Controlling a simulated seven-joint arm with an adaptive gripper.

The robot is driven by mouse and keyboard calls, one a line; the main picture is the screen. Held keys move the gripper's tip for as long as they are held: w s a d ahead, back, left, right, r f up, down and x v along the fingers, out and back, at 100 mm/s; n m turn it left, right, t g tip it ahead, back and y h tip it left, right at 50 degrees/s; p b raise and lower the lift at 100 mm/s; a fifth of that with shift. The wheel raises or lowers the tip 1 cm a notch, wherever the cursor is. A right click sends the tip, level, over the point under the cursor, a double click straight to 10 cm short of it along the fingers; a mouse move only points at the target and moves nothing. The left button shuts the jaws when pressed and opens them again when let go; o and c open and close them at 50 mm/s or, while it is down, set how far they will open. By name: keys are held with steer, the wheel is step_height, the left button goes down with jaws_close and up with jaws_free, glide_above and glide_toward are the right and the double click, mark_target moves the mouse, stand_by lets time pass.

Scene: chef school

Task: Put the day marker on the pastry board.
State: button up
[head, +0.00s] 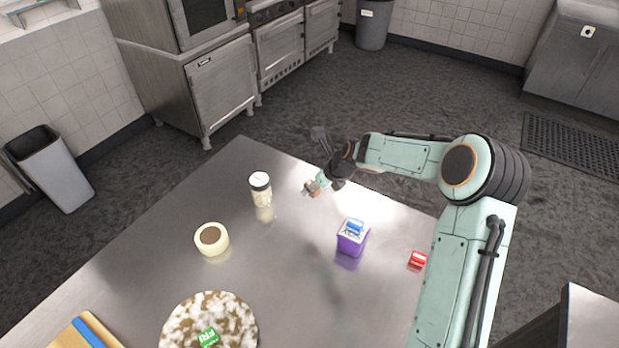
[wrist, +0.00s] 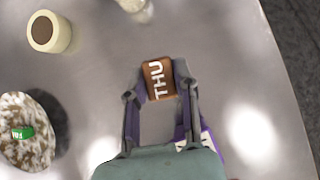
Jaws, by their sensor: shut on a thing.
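My gripper (head: 312,186) is over the far part of the steel table. In the wrist view its fingers (wrist: 160,88) are shut on a brown day marker (wrist: 157,76) with THU in white letters. The marker looks raised above the table top. A round, brown-and-white marbled board (head: 185,322), apparently the pastry board, lies at the near left. It also shows at the left edge of the wrist view (wrist: 35,155). A green FRI marker (head: 208,337) rests on it. My gripper is well apart from the board, up and to its right.
A purple box (head: 352,245) with a blue marker (head: 355,227) on top stands at centre right. A red marker (head: 418,260) lies right of it. A wooden board (head: 75,335) is at bottom left.

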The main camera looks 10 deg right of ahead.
steer(key=shift+s+a+r, duration=0.1)
steer(key=shift+s+r, duration=0.25)
steer(key=shift+s, duration=0.4)
steer(key=s+a+n+g+y, duration=0.1)
steer(key=s+a+n+g, duration=0.15)
steer(key=s+a, duration=0.55)
steer(key=s+a+r+n+g+y, duration=0.1)
steer(key=s+a+n, duration=0.3)
steer(key=a, duration=0.9)
steer(key=s+a+n+g+y, duration=0.15)
steer(key=s+a+n, duration=0.25)
steer(key=s+a, duration=0.45)
steer(key=s+a+r+n+g, duration=0.1)
steer(key=s+a+n+g, duration=0.3)
steer(key=s+a, duration=0.85)
steer(key=shift+n+t+h, duration=0.45)
steer(key=shift+n+t, duration=0.15)
steer(key=shift+n, duration=0.05)
steer(key=w+a+f, duration=0.1)
steer(key=a+f, duration=0.2)
steer(key=w+a+f, duration=0.1)
steer(key=a+f, duration=0.2)
steer(key=a, duration=0.1)
steer(key=w+a+f, duration=0.1)
steer(key=a+f, duration=0.2)
steer(key=a, duration=0.1)
steer(key=shift+w+a+f, duration=0.1)
steer(key=shift+a+f, duration=0.3)
steer(key=shift+f, duration=1.5)
